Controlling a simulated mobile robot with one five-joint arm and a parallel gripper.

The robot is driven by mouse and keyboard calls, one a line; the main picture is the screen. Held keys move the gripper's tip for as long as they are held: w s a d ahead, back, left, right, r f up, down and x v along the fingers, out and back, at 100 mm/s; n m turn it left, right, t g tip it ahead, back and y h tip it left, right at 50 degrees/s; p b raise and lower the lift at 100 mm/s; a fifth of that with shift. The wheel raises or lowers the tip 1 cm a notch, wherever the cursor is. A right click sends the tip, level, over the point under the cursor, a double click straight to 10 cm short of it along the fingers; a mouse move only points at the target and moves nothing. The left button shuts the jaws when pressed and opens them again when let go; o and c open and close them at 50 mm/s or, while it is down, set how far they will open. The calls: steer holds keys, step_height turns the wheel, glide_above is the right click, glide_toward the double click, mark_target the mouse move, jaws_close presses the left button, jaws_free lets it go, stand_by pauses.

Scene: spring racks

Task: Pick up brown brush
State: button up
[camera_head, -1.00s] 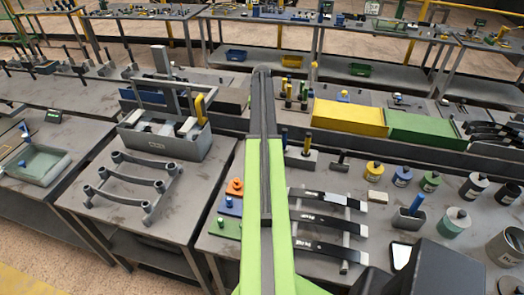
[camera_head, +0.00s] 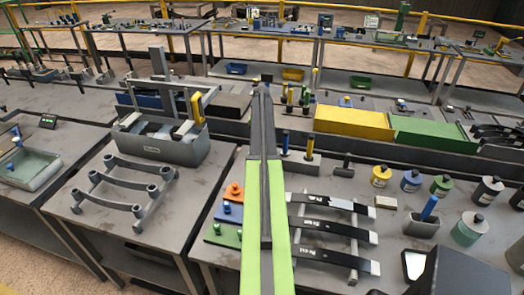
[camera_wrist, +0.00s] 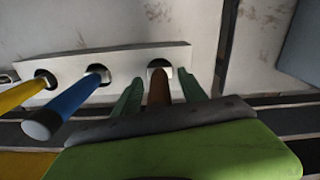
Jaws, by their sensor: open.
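The brown brush (camera_wrist: 158,88) shows in the wrist view as a brown handle standing in a slot of a pale rack (camera_wrist: 125,60). My gripper (camera_wrist: 160,90) has its two green fingers apart, one on each side of the brown handle. I cannot tell whether either finger touches it. The lower part of the handle is hidden behind my gripper's body. In the head view my arm reaches away over the bench, and I cannot make out the brush there.
A blue handle (camera_wrist: 75,105) and a yellow handle (camera_wrist: 22,92) stand in the rack, left of the brown one. In the head view, a yellow box (camera_head: 353,123) and a green box (camera_head: 432,134) lie right of my arm. Bottles and a black-strip rack (camera_head: 335,235) crowd the near bench.

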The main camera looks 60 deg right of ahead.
jaws_close()
steer(key=shift+r, duration=0.1)
step_height(320, 180, up, 10)
steer(key=p, duration=1)
steer(key=shift+r, duration=0.1)
